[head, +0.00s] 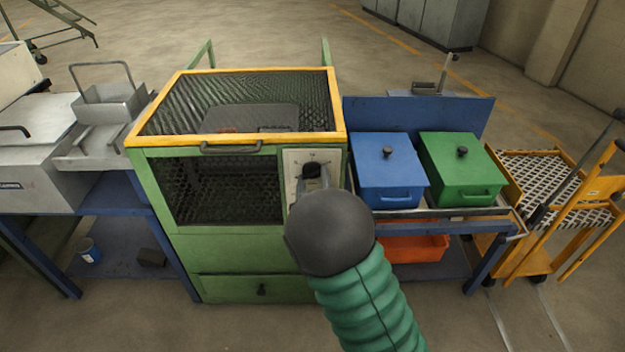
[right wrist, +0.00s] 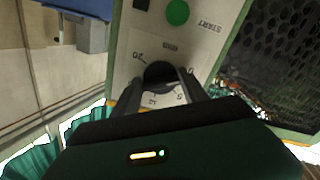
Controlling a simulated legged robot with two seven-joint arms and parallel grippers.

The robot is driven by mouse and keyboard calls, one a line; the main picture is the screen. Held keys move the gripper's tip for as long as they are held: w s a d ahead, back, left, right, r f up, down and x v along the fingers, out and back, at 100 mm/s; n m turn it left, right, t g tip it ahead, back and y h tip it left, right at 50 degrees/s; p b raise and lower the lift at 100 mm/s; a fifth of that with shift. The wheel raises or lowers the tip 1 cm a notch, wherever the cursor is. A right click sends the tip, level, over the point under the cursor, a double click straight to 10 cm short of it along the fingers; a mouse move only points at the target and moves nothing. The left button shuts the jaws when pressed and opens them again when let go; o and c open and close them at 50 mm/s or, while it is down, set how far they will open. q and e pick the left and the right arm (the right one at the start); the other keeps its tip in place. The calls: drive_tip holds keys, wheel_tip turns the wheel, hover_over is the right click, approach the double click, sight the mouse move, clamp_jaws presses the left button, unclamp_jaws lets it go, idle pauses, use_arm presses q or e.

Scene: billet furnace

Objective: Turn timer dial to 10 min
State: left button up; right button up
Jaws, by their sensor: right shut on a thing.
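The timer dial (right wrist: 160,74) is a black round knob on a pale control panel (right wrist: 138,30), with printed numbers around it. In the right wrist view my right gripper (right wrist: 160,82) has its two dark fingers on either side of the dial and is shut on it. Where the dial's pointer stands is not clear. In the head view my right gripper (head: 313,178) is at the panel (head: 293,160) on the front right of the green furnace (head: 235,254), and my wrist hides much of the panel. My left gripper is not in view.
A green START button (right wrist: 177,12) sits near the dial. The furnace has a yellow-framed mesh lid (head: 170,102). A blue box (head: 386,168) and a green box (head: 455,160) stand on the bench to the right. A yellow cart (head: 590,190) stands at far right.

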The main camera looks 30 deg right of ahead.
drive_tip(key=shift+f+m, duration=0.1)
drive_tip(key=shift+m, duration=0.2)
drive_tip(key=m+b, duration=0.3)
drive_tip(key=m, duration=0.2)
drive_tip(key=shift+a+f+m, duration=0.1)
drive_tip(key=shift+m, duration=0.2)
drive_tip(key=m+b, duration=0.4)
drive_tip(key=m, duration=0.2)
drive_tip(key=shift+f+b, duration=0.1)
drive_tip(key=shift+b, duration=0.25)
drive_tip(key=m+b, duration=0.3)
drive_tip(key=shift+m, duration=0.4)
drive_tip(key=m+b, duration=0.3)
drive_tip(key=shift+m, duration=0.4)
drive_tip(key=shift+m+b, duration=2)
